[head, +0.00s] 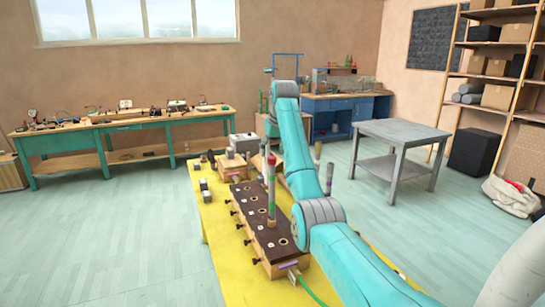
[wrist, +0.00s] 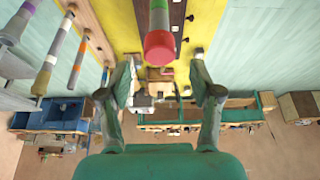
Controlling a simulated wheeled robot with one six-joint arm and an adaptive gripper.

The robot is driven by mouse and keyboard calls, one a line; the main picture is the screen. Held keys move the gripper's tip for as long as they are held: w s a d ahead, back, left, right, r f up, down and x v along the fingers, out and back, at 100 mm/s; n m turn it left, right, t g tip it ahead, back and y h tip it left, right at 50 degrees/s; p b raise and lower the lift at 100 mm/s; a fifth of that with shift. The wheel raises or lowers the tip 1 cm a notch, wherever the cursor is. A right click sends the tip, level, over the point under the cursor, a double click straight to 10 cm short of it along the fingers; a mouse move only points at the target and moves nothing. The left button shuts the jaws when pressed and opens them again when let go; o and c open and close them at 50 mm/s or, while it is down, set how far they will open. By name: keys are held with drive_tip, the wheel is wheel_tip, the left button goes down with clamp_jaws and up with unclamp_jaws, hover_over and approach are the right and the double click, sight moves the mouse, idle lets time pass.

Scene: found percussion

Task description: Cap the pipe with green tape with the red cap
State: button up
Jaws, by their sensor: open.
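The pipe with green tape (head: 271,192) stands upright in the dark-topped wooden block (head: 246,206), and its green band (head: 271,208) shows low on it. The red cap (head: 271,160) sits at the pipe's top end. In the wrist view the red cap (wrist: 159,47) faces the camera, with the pipe (wrist: 158,18) running up behind it. I cannot tell how firmly it is seated. My gripper (wrist: 162,70) is open, its fingers spread to either side of the cap and apparently not touching it. In the head view my arm hides the gripper.
Other banded pipes (wrist: 47,62) stand to the left in the wrist view. The block rests on a yellow table (head: 212,215) with small boxes (head: 243,143) at its far end. A grey table (head: 401,131) and a green workbench (head: 120,126) stand beyond open floor.

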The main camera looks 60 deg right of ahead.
sight(272, 158)
wheel_tip(272, 158, up, 7)
drive_tip(key=shift+r, duration=0.15)
drive_tip(key=shift+a, duration=0.1)
idle(0.7)
